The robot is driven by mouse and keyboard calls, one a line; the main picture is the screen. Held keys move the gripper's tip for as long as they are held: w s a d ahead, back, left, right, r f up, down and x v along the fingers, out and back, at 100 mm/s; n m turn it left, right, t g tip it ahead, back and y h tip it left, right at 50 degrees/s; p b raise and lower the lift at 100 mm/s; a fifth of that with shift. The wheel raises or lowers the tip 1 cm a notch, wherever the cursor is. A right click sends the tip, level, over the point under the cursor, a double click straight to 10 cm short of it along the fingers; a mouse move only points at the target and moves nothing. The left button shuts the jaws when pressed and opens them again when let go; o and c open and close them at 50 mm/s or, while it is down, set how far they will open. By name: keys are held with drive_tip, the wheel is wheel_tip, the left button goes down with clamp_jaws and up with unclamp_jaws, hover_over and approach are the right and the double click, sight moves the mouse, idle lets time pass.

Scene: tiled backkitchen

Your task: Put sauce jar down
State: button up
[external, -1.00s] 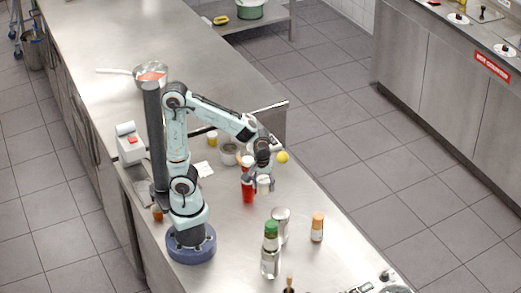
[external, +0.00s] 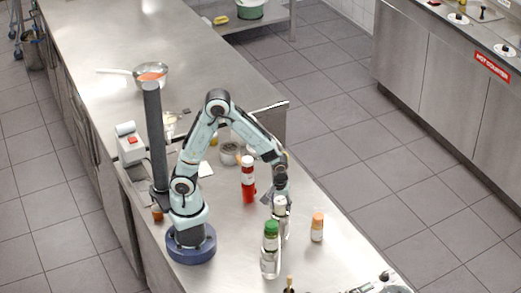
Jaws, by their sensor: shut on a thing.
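My gripper (external: 279,204) points down over the right part of the near steel counter. It is shut on a small pale, whitish jar (external: 280,203), which I take to be the sauce jar. The fingers hide part of it, and its contents cannot be made out. It appears directly in front of or above a silvery container (external: 284,228). I cannot tell whether the two touch or how high the jar is.
A green-capped bottle (external: 270,255) stands just in front, an orange-capped shaker (external: 317,228) to the right. A red bottle (external: 248,182) and a grey pot (external: 229,153) stand behind to the left. The counter (external: 335,262) is bare near its right edge.

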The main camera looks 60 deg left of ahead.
sight(280, 205)
drive_tip(key=o, duration=1.2)
drive_tip(key=shift+f, duration=0.1)
drive_tip(key=r, duration=0.8)
drive_tip(key=s+d+r, duration=0.1)
drive_tip(key=r, duration=0.2)
drive_tip(key=shift+s+d+r, duration=0.1)
drive_tip(key=shift+r, duration=0.3)
drive_tip(key=s+a+m+g, duration=0.1)
drive_tip(key=s+a+m, duration=0.6)
drive_tip(key=s+a, duration=0.5)
drive_tip(key=shift+s+a+r+m, duration=0.15)
drive_tip(key=shift+s+a+m, duration=0.25)
drive_tip(key=shift+s, duration=0.2)
